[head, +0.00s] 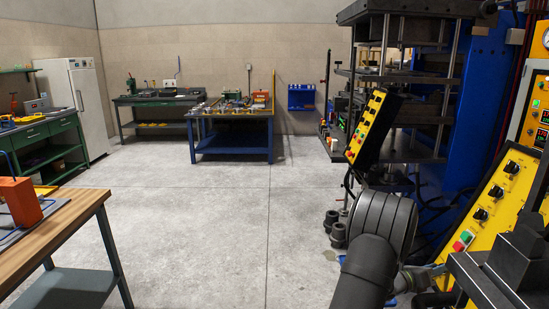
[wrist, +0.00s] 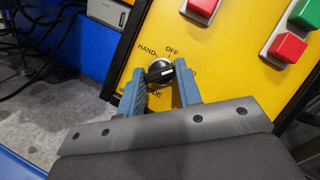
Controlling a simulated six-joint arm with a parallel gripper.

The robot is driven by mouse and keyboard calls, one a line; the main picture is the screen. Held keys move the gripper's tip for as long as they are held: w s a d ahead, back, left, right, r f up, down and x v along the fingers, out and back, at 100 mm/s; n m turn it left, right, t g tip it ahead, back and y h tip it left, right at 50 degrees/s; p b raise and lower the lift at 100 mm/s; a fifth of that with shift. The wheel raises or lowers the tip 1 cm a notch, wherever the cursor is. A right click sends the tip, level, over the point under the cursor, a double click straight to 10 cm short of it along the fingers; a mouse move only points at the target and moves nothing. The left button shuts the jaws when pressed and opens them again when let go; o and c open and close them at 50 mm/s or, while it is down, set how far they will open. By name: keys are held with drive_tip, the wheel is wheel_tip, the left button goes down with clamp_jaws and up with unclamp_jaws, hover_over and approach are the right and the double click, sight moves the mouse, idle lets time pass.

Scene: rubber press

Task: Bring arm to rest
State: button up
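My gripper (wrist: 161,84) is in the wrist view, with its two blue fingers apart at either side of a black selector knob (wrist: 160,74). The knob sits on a yellow control panel (wrist: 220,70), with the words HAND and OFF printed by it. The fingertips are close to the knob; whether they touch it I cannot tell. In the head view my dark arm reaches from the bottom towards the yellow panel (head: 513,162) at the right. The fingers are small there, low by the panel's lower edge.
Red and green buttons (wrist: 288,46) are beside the knob. The tall press (head: 405,70) and a hanging yellow button box (head: 373,128) stand beyond my arm. A wood-topped bench (head: 55,232) is at lower left. The concrete floor (head: 215,215) between is clear.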

drive_tip(key=shift+o, duration=0.5)
drive_tip(key=o, duration=1.4)
drive_tip(key=shift+a+r, duration=0.1)
drive_tip(key=shift+r, duration=0.15)
drive_tip(key=a+r+m+g+y, duration=0.4)
drive_tip(key=a+r+m, duration=0.7)
drive_tip(key=a+r, duration=0.8)
drive_tip(key=d+f+g, duration=0.1)
drive_tip(key=d+f, duration=0.1)
drive_tip(key=d, duration=0.8)
drive_tip(key=shift+a, duration=0.1)
drive_tip(key=v, duration=0.9)
drive_tip(key=shift+a, duration=0.5)
